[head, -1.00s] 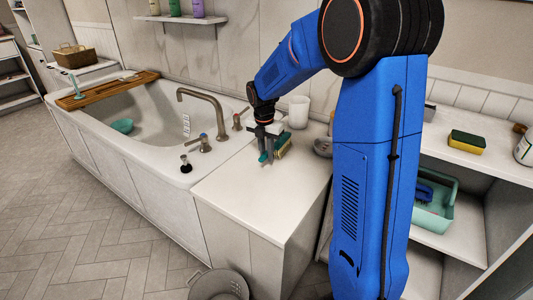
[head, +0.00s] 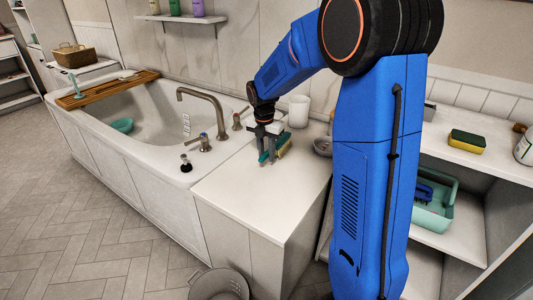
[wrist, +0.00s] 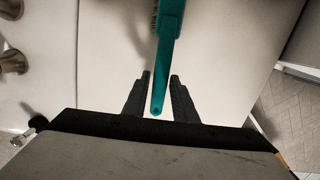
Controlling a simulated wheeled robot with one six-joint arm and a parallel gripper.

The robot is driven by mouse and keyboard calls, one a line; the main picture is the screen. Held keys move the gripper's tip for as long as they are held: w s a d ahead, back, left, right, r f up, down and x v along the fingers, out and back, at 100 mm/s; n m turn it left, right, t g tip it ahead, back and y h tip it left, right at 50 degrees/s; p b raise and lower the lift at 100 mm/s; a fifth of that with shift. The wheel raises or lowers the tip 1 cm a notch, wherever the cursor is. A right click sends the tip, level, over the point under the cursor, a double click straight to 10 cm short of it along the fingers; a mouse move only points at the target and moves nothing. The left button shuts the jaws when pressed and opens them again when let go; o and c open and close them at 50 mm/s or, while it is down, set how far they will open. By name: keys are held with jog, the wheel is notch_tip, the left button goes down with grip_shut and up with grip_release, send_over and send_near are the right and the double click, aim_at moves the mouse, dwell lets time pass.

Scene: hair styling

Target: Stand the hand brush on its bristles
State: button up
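The hand brush (head: 271,153) has a teal body and handle with yellowish bristles. In the wrist view the teal handle (wrist: 166,55) runs down between the two dark fingers of my gripper (wrist: 159,75). The fingers stand apart, with a visible gap on the left of the handle; the right fingertip is close to it. A few bristles show at the top edge, left of the handle. Most of the brush head is out of that view.
A white cup (head: 299,111) stands behind the brush and a grey bowl (head: 323,147) to its right, partly behind my arm. The bathtub (head: 160,115) with its faucet (head: 208,110) is to the left. The counter's front (head: 240,195) is clear.

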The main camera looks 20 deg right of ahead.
jog(key=shift+o, duration=1)
notch_tip(320, 180, up, 17)
jog(key=s+a, duration=0.1)
jog(key=shift+a+r, duration=0.15)
jog(key=shift+s, duration=0.1)
jog(key=s+a+m+t, duration=0.1)
jog(key=s+m+t, duration=0.1)
jog(key=s+m, duration=1.4)
jog(key=s+f+m+t, duration=0.1)
jog(key=s+f+m, duration=0.2)
jog(key=s, duration=0.6)
jog(key=s+f+m+t+y, duration=0.1)
jog(key=s+f+m, duration=0.2)
jog(key=s+m, duration=0.3)
jog(key=s+a, duration=0.1)
jog(key=s, duration=0.3)
jog(key=shift+s+f+m, duration=0.15)
jog(key=shift+f+m, duration=0.25)
